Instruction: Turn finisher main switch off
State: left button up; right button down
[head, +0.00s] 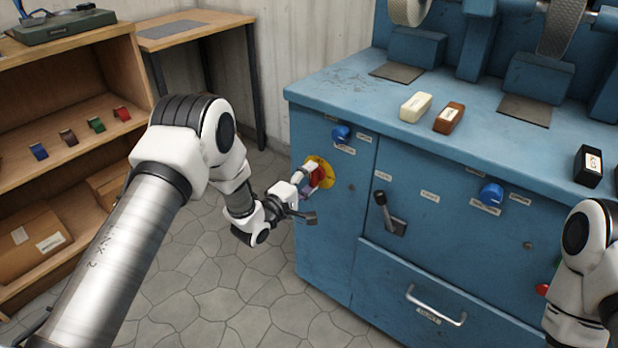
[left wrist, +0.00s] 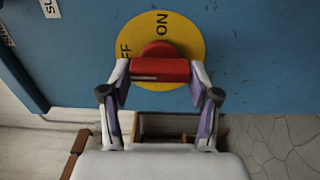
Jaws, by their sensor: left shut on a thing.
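The main switch is a red rotary handle (left wrist: 160,70) on a round yellow plate (left wrist: 188,32) on the blue finisher's front. In the head view the handle (head: 319,177) and plate (head: 328,171) are at the machine's left end, partly behind my gripper. "ON" shows on the plate, and "FF" shows at its left, the rest hidden. The handle lies level across the wrist view. My left gripper (head: 311,179) is shut on the handle, with one fingertip at each end of it. My right arm shows at the right edge; its gripper is out of view.
The blue finisher (head: 330,250) has blue knobs (head: 341,133), a black lever (head: 390,214) and a drawer handle (head: 436,305). White (head: 416,107) and brown (head: 449,118) blocks lie on top. A wooden shelf (head: 70,50) stands left. Stone floor (head: 200,300) between is clear.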

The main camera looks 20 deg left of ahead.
dwell(0.3)
pick_arm(q)
jog(key=o, duration=1.2)
jog(key=shift+c, duration=0.2)
jog(key=v, duration=1.2)
